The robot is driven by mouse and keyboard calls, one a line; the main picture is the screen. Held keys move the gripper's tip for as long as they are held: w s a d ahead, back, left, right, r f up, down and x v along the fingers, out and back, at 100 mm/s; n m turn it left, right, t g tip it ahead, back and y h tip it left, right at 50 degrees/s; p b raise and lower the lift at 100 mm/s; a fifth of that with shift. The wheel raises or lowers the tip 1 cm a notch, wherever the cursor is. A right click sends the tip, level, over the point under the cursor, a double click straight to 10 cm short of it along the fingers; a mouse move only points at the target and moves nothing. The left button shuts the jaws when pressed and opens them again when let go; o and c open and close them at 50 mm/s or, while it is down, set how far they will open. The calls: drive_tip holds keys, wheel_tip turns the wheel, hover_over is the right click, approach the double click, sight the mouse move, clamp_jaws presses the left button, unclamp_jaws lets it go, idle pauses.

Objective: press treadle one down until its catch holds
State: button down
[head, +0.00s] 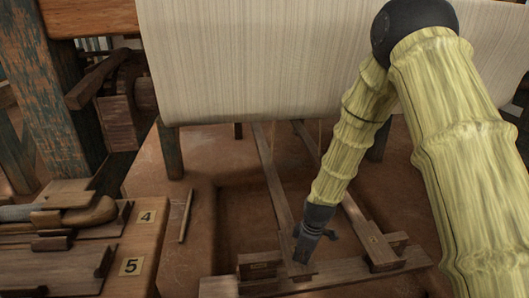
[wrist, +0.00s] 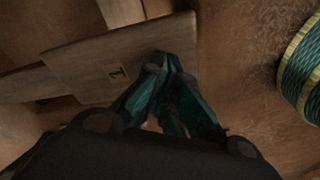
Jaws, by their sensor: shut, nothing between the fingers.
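Treadle one (wrist: 88,62) is a flat wooden bar with a plate marked "1" in the wrist view. In the head view it is the left of two long bars, and treadle one (head: 274,180) runs back beneath the cloth. My gripper (head: 302,258) points down over its near end. In the wrist view, my gripper (wrist: 165,62) is shut and empty, its tips at the plank's edge beside the number. I cannot tell whether they touch the wood. A dark wooden block (head: 256,266) stands just left of the treadle's end; whether a catch is engaged cannot be seen.
The second treadle (head: 362,222) lies to the right, beside another block (head: 392,242). A crossbar (head: 345,271) runs under both near ends. White cloth (head: 250,60) hangs above. A bench (head: 140,240) with wooden tools is at left. A teal ribbed round thing (wrist: 303,75) is at right.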

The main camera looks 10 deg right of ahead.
wheel_tip(320, 180, down, 15)
drive_tip(key=b, duration=0.3)
drive_tip(key=shift+r, duration=0.2)
idle(0.8)
drive_tip(key=shift+s+r, duration=0.1)
wheel_tip(320, 180, up, 16)
drive_tip(key=p, duration=1.5)
drive_tip(key=shift+r, duration=0.15)
